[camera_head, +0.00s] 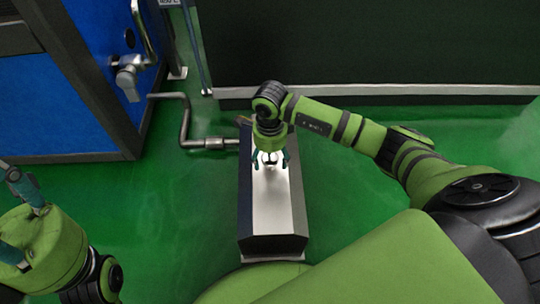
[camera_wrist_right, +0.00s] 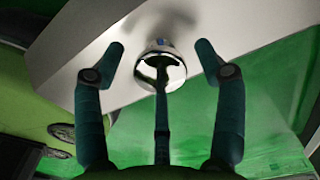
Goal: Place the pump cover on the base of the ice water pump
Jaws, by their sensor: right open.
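A long box-like pump cover (camera_head: 272,205) with a pale metal top and dark sides stands on the floor in the middle of the head view. Its pale top (camera_wrist_right: 85,65) also shows in the right wrist view, with a shiny round knob (camera_wrist_right: 160,70). My right gripper (camera_head: 270,160) is above the cover's top, its fingers open on either side of the knob. In the right wrist view my right gripper (camera_wrist_right: 160,48) shows no visible finger contact with the knob. The pump base is hidden or cannot be told apart from the cover. My left gripper (camera_head: 18,215) is partly cut off at lower left.
A metal pipe (camera_head: 208,144) runs from the blue machine (camera_head: 75,100) toward the box's far left side. A dark wall panel (camera_head: 370,45) stands behind. Green floor (camera_head: 165,210) is clear left of the box.

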